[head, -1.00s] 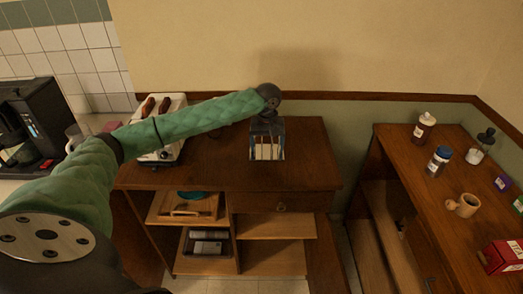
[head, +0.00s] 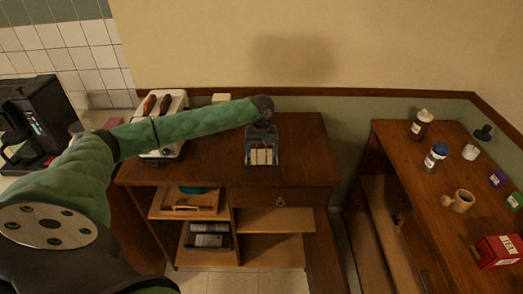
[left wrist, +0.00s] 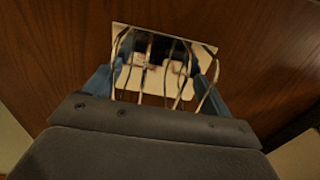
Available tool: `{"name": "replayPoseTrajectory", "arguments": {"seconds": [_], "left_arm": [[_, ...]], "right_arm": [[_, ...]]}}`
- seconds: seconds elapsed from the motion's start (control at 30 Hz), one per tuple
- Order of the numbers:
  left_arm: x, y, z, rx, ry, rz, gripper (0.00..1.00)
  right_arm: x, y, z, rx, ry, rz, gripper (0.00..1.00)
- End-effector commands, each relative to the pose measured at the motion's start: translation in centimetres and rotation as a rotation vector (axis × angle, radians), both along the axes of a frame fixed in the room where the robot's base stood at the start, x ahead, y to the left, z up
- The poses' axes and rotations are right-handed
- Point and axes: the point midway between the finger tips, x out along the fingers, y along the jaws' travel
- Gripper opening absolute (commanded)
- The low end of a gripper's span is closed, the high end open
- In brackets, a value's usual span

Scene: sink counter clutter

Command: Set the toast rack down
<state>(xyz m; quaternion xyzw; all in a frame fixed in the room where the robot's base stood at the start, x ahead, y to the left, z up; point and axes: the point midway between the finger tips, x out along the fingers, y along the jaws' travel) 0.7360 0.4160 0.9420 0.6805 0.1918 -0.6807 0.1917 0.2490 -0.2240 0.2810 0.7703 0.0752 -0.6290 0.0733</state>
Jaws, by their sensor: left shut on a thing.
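The toast rack (head: 261,157) is a pale base with thin wire loops. It is over the dark wooden cabinet top (head: 215,168), near its middle. In the left wrist view the rack (left wrist: 165,92) sits between the two blue fingers of my left gripper (left wrist: 158,82), with dark wood behind it. My left gripper (head: 262,140) is shut on the rack from above, and its hand hides part of the rack. I cannot tell whether the base touches the wood. My right gripper is not in view.
A white toaster (head: 172,103) with brown slices stands left of the rack, partly behind my arm. A pale block (head: 222,99) is at the back. The cabinet top right of the rack is clear. A right-hand counter holds bottles, a mug (head: 459,201) and a red box (head: 497,251).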

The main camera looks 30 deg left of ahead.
Motion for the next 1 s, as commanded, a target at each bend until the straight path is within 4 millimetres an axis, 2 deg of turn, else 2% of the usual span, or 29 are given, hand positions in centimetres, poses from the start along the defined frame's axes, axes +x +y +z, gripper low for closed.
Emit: {"name": "replayPoseTrajectory", "arguments": {"seconds": [0.1, 0.13, 0.2, 0.53, 0.63, 0.7, 1.0], "left_arm": [[0.0, 0.0, -0.1, 0.000, 0.000, 0.000, 0.51], [0.0, 0.0, -0.2, -0.001, 0.001, 0.000, 0.85], [0.0, 0.0, -0.2, 0.000, 0.000, 0.000, 0.99], [0.0, 0.0, 0.0, 0.001, -0.001, 0.000, 1.00], [0.0, 0.0, 0.7, 0.001, -0.001, 0.001, 1.00], [0.0, 0.0, 1.5, 0.000, -0.001, 0.000, 1.00], [0.1, 0.0, 6.5, 0.000, -0.001, 0.000, 1.00]], "right_arm": [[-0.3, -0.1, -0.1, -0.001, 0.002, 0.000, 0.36], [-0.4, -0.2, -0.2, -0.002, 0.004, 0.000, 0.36], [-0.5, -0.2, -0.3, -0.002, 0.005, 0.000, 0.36], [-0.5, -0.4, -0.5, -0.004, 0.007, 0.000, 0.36], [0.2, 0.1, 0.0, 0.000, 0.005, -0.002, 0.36], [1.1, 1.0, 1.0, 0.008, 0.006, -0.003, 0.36], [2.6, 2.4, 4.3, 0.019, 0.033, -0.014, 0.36]]}}
